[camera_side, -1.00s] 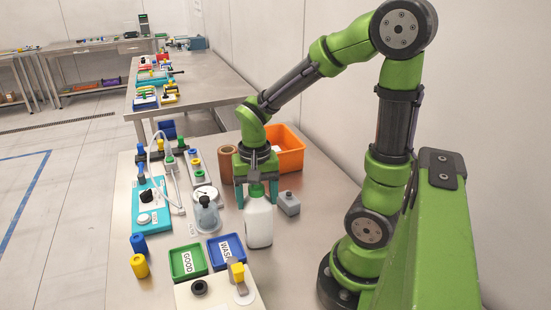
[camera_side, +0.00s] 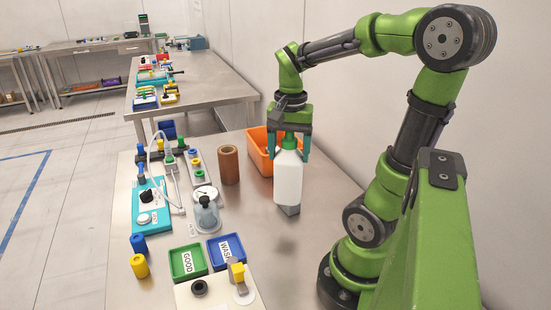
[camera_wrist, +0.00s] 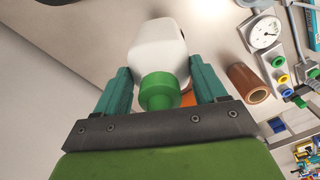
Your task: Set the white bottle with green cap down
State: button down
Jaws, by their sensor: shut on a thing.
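The white bottle with green cap (camera_side: 288,178) is upright between the fingers of my gripper (camera_side: 290,140). It appears raised above the steel table, with a soft shadow on the table below and in front of it. In the wrist view the white bottle (camera_wrist: 158,48) and its green cap (camera_wrist: 157,92) sit between the two teal fingers of my gripper (camera_wrist: 162,90), which are shut on it. In the side view the bottle hides most of a small grey block (camera_side: 291,210) behind it.
An orange bin (camera_side: 260,150) stands behind the bottle, and a brown cylinder (camera_side: 229,165) to its left. A clear flask (camera_side: 207,217), a green tray (camera_side: 188,262) and a blue tray (camera_side: 227,250) are farther left. The table's front right (camera_side: 300,255) is clear.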

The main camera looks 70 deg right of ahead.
jog(key=s+d+f+m, duration=0.4)
jog(key=s+d+m, duration=0.2)
jog(key=s+m, duration=0.5)
jog(key=w+d+f, duration=0.2)
jog(key=w+d, duration=0.1)
jog(key=d, duration=0.4)
jog(key=w+d+f, duration=0.3)
jog(key=w+d, duration=0.1)
jog(key=d, duration=0.3)
jog(key=shift+w+d+m, duration=0.2)
jog(key=shift+m, duration=0.1)
jog(key=shift+c, duration=0.4)
grip_release()
jog(key=shift+f, duration=0.1)
